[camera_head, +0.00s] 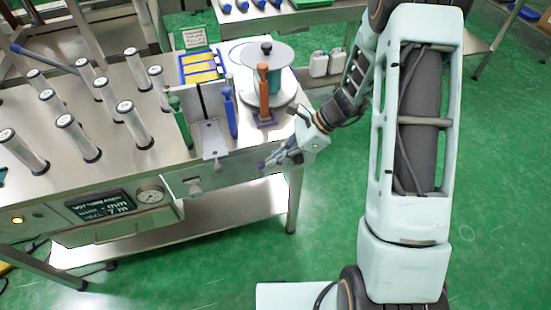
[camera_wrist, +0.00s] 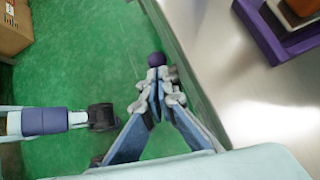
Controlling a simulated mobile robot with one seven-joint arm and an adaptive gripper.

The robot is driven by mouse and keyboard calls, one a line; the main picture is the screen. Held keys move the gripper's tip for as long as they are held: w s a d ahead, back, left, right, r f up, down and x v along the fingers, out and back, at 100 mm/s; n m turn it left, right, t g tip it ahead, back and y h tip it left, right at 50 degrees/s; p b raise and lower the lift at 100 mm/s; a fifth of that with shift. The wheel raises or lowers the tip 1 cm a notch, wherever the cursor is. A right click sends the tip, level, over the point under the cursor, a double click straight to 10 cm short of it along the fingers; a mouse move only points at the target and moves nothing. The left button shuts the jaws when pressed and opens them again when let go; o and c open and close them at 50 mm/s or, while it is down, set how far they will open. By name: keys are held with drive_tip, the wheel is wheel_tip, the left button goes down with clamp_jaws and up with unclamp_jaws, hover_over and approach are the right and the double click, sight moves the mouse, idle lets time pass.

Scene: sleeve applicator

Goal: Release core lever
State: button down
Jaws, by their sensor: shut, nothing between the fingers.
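A small purple ball knob (camera_head: 261,165) shows at the front edge of the bench, and it also shows in the wrist view (camera_wrist: 156,59). It may be the end of the core lever; its shaft is hidden. My gripper (camera_head: 272,161) is beside the bench's front right corner. In the wrist view, my gripper (camera_wrist: 157,82) has its fingertips together, just short of the knob, with nothing between them. I cannot tell whether they touch the knob.
An orange upright handle (camera_head: 264,92), a blue one (camera_head: 229,110) and a green one (camera_head: 180,120) stand on the steel bench (camera_head: 75,185). A spool (camera_head: 267,56) stands behind them. Several white rolls (camera_head: 78,138) stand at left.

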drive_tip(key=shift+r, duration=0.1)
drive_tip(key=shift+s+a+h+p, duration=0.1)
drive_tip(key=shift+a+h+p, duration=0.2)
drive_tip(key=shift+p, duration=0.1)
